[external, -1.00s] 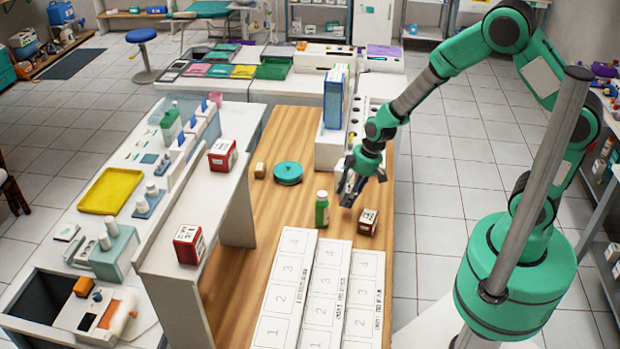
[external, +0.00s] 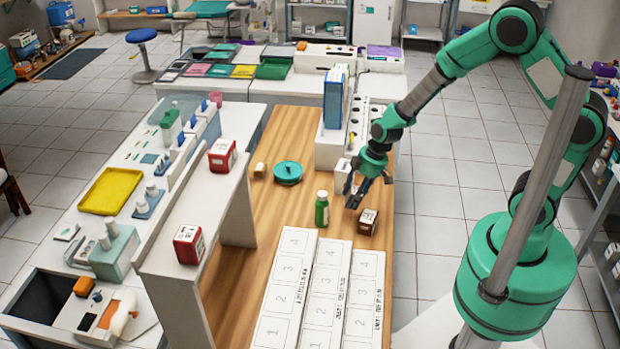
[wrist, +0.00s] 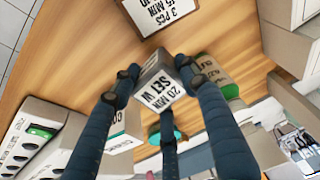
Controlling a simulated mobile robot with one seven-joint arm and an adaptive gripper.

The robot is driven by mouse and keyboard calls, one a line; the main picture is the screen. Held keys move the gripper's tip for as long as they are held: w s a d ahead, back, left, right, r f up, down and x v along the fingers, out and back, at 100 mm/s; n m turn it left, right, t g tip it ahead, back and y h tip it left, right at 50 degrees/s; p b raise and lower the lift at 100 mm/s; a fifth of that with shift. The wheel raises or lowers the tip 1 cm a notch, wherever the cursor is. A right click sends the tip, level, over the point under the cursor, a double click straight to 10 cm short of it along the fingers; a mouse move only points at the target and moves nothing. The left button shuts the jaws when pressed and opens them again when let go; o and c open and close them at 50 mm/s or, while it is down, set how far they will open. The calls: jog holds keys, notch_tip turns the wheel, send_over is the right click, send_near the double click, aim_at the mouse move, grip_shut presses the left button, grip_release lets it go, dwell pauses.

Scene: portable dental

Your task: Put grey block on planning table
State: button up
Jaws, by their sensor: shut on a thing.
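My gripper (external: 356,192) hangs over the right side of the wooden table (external: 262,215). In the wrist view the gripper (wrist: 157,70) is shut on a grey block (wrist: 158,88), with its fingers on opposite sides. The block has a white label reading "20 MIN SET" and looks tilted in this view. In the external view the fingers mostly hide it. I cannot tell how far it is above the table. A brown block (external: 368,222) with a white label sits just in front of the gripper; it also shows in the wrist view (wrist: 163,14).
A green bottle (external: 322,209) stands close left of the gripper. White numbered strips (external: 321,294) cover the table's front. A teal round dish (external: 288,172) and small tan block (external: 260,170) lie farther back. A raised white shelf (external: 205,205) with red boxes borders the left.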

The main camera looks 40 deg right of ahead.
jog(key=shift+r, duration=0.1)
notch_tip(320, 180, up, 43)
jog(key=s+a+r+n+g+h+p, duration=0.15)
jog(key=a+n+p, duration=0.4)
jog(key=a, duration=0.75)
jog(key=s+a+r+n+g+p, duration=0.15)
jog(key=a+n+p, duration=0.4)
jog(key=a, duration=0.85)
jog(key=s+a+f+n+p, duration=0.3)
jog(key=s+a+n+p, duration=0.3)
jog(key=s+a+p, duration=0.9)
jog(key=shift+h, duration=0.45)
jog(key=a+f+b, duration=0.1)
jog(key=w+a+f+b, duration=0.1)
jog(key=f+b, duration=0.1)
jog(key=a+f+b, duration=0.1)
jog(key=f+b, duration=0.1)
jog(key=shift+w, duration=0.2)
jog(key=shift+w+a+t, duration=0.1)
jog(key=shift+t, duration=0.2)
